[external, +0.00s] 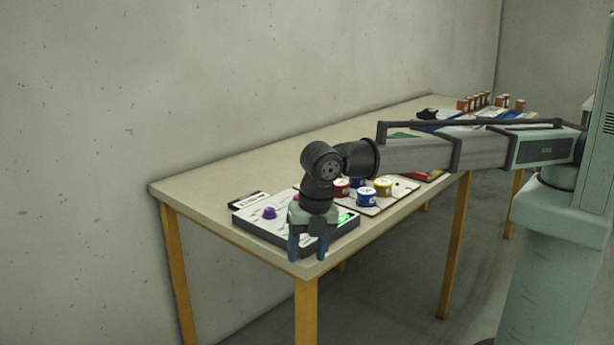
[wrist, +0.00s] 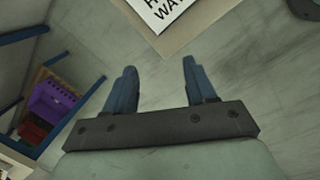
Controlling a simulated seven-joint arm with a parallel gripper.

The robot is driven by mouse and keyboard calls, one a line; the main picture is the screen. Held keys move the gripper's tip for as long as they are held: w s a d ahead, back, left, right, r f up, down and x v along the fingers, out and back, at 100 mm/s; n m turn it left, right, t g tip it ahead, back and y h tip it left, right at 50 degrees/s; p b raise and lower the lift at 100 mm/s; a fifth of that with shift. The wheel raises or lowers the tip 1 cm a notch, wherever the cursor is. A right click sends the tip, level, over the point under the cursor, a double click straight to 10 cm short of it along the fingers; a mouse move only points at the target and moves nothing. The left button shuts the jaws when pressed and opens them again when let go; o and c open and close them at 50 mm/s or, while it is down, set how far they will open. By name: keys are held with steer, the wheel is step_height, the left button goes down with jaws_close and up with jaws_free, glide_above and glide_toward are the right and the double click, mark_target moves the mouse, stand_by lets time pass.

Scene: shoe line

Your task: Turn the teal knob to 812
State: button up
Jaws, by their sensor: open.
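A control panel (external: 246,225) lies at the near end of the table, with a purple knob (external: 269,213) on its left part and a small lit green display (external: 346,218) on its right. No teal knob can be made out; my gripper and wrist cover part of the panel in the external view. My gripper (external: 308,256) points down in front of the panel, near the table's front corner. In the wrist view my gripper (wrist: 159,66) has its two blue fingers apart, with nothing between them but floor behind.
Blue, red and yellow-labelled tins (external: 367,197) stand on a board right of the panel. Small orange boxes (external: 480,101) stand at the table's far end. The wrist view shows a lettered white sign (wrist: 168,10) and purple and red crates (wrist: 53,100) on a blue-framed rack.

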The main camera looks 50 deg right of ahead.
steer(key=w+d+r+n+g, duration=0.1)
steer(key=w+d+r+n, duration=0.3)
steer(key=r, duration=0.4)
steer(key=w+d+r+n+g, duration=0.1)
steer(key=w+d+r+n, duration=0.1)
steer(key=w+d+r, duration=0.4)
steer(key=shift+h, duration=0.3)
steer(key=f, duration=0.4)
steer(key=a+f, duration=0.1)
steer(key=f, duration=0.3)
steer(key=s+a+f, duration=0.1)
steer(key=f, duration=0.3)
steer(key=shift+a+f, duration=0.1)
steer(key=shift+f, duration=0.05)
steer(key=shift+w, duration=0.1)
jaws_close()
